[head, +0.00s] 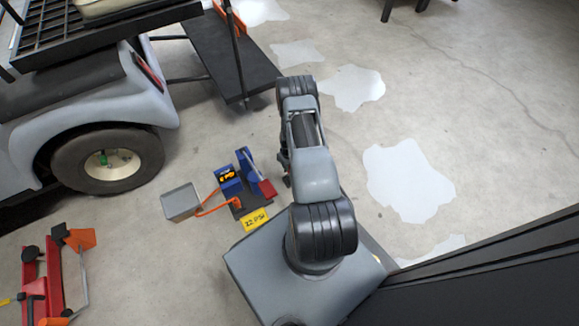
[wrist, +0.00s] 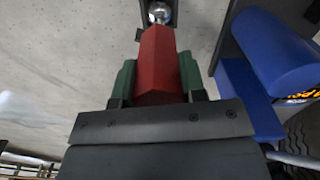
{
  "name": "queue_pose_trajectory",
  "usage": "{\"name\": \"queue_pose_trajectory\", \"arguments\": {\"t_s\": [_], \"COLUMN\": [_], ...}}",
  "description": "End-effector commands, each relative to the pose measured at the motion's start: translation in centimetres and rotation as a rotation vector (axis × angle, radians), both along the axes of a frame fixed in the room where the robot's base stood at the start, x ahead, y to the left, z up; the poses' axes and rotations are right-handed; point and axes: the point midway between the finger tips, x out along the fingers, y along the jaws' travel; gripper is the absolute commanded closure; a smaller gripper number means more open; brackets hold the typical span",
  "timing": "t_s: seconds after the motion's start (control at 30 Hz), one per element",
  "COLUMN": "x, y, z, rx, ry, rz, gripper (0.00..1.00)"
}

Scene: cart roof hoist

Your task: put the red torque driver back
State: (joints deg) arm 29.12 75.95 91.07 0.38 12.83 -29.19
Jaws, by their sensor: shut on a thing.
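The red torque driver (wrist: 158,52) fills the middle of the wrist view, with a red faceted handle and a silvery shaft end at the top. My gripper (wrist: 158,82) is shut on its handle, a green pad on each side. The silvery end is at a dark grey bracket-like part; I cannot tell whether it sits in it or only lies in front of it. In the head view my arm hides most of the gripper and the driver.
A blue device (head: 228,182) with an orange hose stands left of my arm, near a yellow pressure sign (head: 255,219) and a grey box (head: 181,202). The cart's wheel (head: 108,160) is at left, a red jack (head: 42,285) at lower left. Floor at right is open.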

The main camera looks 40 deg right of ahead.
Motion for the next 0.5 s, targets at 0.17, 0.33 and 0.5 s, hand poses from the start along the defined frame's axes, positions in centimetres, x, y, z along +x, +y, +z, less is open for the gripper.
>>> {"name": "queue_pose_trajectory", "arguments": {"t_s": [0.17, 0.33, 0.5], "x": [0.07, 0.03, 0.02], "y": [-0.04, -0.01, 0.00], "z": [-1.12, -1.14, -1.11], "rx": [-0.001, -0.001, -0.001], "ry": [-0.002, -0.002, -0.001], "rz": [0.000, 0.000, 0.000], "gripper": [1.00, 0.56, 0.40]}}
